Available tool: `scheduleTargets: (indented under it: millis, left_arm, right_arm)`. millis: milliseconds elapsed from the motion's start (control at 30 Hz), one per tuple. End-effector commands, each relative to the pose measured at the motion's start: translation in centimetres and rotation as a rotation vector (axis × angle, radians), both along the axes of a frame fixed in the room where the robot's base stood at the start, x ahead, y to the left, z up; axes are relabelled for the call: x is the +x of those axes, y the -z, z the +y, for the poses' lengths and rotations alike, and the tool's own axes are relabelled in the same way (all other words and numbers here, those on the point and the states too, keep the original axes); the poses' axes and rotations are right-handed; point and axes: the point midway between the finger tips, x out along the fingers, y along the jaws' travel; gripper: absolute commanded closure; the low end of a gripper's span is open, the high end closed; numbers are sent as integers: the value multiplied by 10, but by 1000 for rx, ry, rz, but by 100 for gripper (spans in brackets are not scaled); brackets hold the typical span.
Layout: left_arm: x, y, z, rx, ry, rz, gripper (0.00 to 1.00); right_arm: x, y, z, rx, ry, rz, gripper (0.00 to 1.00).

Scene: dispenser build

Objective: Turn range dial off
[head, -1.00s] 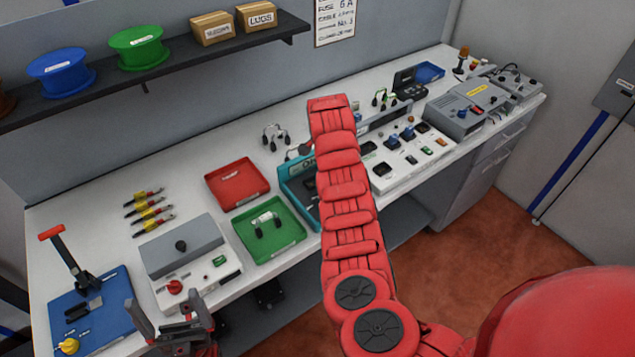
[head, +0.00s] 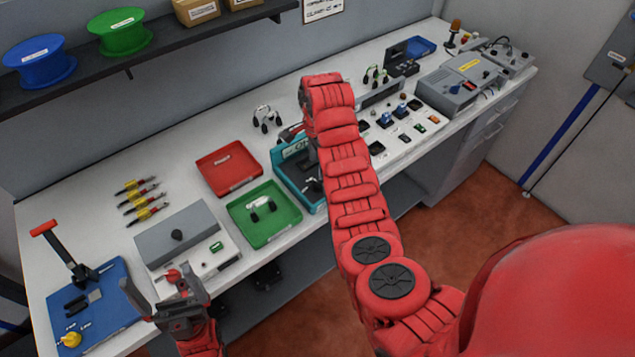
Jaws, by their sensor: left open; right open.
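A teal-cased meter (head: 283,183) with partly hidden lettering on its face stands mid-bench, its right part covered by my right arm. I cannot make out a range dial on it or its setting. My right gripper (head: 292,132) is at the meter's back edge, mostly hidden behind my red arm; a small grey part of it shows. Whether it touches the meter cannot be seen. My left gripper (head: 158,283) is open and empty at the front left, over the bench edge in front of a grey-lidded box (head: 180,235) with a red knob (head: 172,275).
A red tray (head: 228,165) and a green tray (head: 265,215) holding a small part lie left of the meter. A blue press base (head: 100,300) stands at far left. A white panel with switches (head: 405,135) lies to the right. A dark shelf (head: 140,62) with spools hangs above.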

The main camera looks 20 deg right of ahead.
Motion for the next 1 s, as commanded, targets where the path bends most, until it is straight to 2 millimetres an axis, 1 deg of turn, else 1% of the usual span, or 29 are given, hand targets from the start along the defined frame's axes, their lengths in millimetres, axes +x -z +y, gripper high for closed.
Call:
scheduleTargets:
  millis: [33, 133, 167, 200, 267, 300, 400, 500, 600, 900, 967, 1000]
  left_arm:
    - [0, 11, 0, 0, 0, 0, 0]
    - [0, 22, 0, 0, 0, 0, 0]
    - [0, 6, 0, 0, 0, 1, 0]
    - [0, -1, 0, 0, 0, 0, 0]
    - [0, -6, 0, 0, 0, -1, 0]
    - [0, -5, 0, 0, 0, -1, 0]
    - [0, -9, 0, 0, 0, 0, 0]
    - [0, -11, 0, 0, 0, 0, 0]
    - [0, -11, 0, 0, 0, 0, 0]
    - [0, -11, 0, 0, 0, 0, 0]
    - [0, -11, 0, 0, 0, 0, 0]
    - [0, -11, 0, 0, 0, 0, 0]
  right_arm:
    - [-1, 18, -1, 2, 2, 1, 27]
    - [-1, 40, -2, 1, 2, 0, 27]
    - [-2, 37, 0, 1, 0, 8, 27]
    - [-2, 44, 0, 0, 0, 8, 27]
    - [-3, 57, 0, -1, 1, 9, 27]
    - [-1, 63, 0, 1, 1, 5, 27]
    - [0, 73, 0, 1, 0, 3, 27]
    - [0, 81, 0, 0, -1, 2, 27]
    - [-1, 85, 0, 0, -1, 2, 27]
    - [0, 87, 0, -1, -1, -1, 27]
    - [0, 87, 0, -1, -1, -1, 38]
    - [0, 87, 0, -1, -1, -1, 45]
